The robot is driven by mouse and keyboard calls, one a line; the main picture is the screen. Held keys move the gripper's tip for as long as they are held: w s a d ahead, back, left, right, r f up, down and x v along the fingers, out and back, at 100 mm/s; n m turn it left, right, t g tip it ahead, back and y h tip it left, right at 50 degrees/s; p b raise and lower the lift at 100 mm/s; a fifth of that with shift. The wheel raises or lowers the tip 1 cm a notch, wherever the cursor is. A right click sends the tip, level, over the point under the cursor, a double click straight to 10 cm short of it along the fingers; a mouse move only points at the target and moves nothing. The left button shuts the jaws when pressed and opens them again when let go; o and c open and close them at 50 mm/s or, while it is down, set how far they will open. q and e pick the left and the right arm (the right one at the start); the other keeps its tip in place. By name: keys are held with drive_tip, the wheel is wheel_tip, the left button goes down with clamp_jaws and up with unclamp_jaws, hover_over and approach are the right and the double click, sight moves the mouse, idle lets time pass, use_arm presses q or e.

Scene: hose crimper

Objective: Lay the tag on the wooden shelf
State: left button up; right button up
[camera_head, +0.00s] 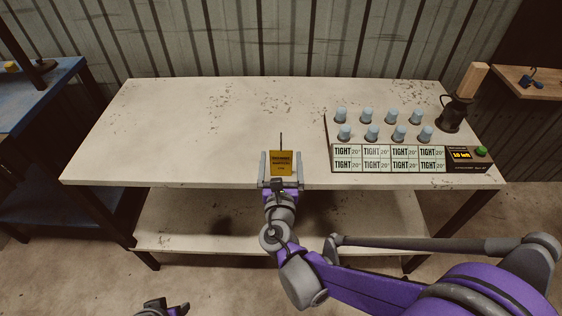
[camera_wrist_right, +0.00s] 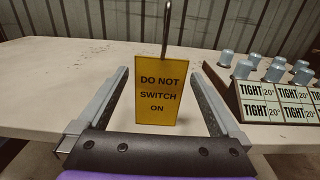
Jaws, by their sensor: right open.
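The yellow tag (camera_head: 281,163) reads "DO NOT SWITCH ON" in the right wrist view (camera_wrist_right: 159,92), and a thin metal wire rises from its top. It is upright near the front edge of the pale workbench. My right gripper (camera_head: 282,153) is open, with one finger on each side of the tag and a visible gap to both. Whether the tag touches the bench is unclear. The wooden shelf (camera_head: 522,90) is at the far right, holding small dark blue items. My left gripper (camera_head: 166,308) shows only partly at the bottom edge; its jaws are unclear.
On the bench (camera_head: 190,130), a panel (camera_head: 390,158) with several pale blue caps, "TIGHT 20°" labels and a green button stands at the right. A blue table (camera_head: 45,95) is at left. The bench's left half is clear.

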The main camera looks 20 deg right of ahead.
sight(281, 158)
drive_tip(key=x, duration=0.4)
drive_tip(key=shift+w+f, duration=0.15)
drive_tip(key=shift+f, duration=0.2)
drive_tip(key=shift+r, duration=0.1)
drive_tip(key=c, duration=1.4)
